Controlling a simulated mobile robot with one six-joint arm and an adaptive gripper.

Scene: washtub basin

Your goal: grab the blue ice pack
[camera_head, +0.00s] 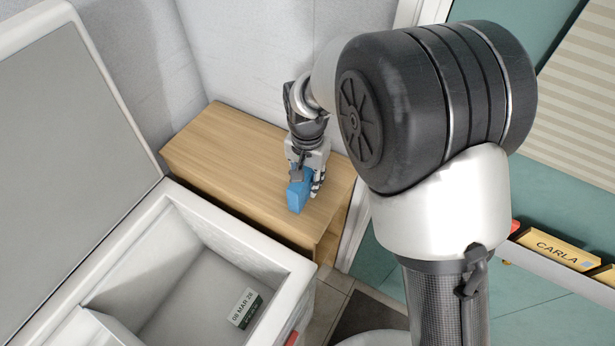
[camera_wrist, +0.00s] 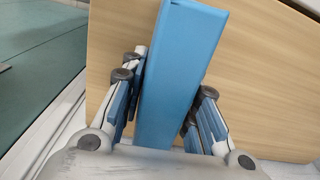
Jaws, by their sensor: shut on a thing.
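The blue ice pack (camera_head: 298,194) is at the front right part of a wooden cabinet top in the head view. My gripper (camera_head: 305,183) points down at it, with its fingers on either side. In the wrist view the ice pack (camera_wrist: 180,75) is a long blue block running up between the two fingers of my gripper (camera_wrist: 160,103). The gripper is shut on it. I cannot tell whether the pack touches the wood. Its lower end is hidden by the gripper body in the wrist view.
The wooden cabinet (camera_head: 225,150) stands against grey walls, its top otherwise bare. A "CARLA" sign (camera_head: 557,250) is at right.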

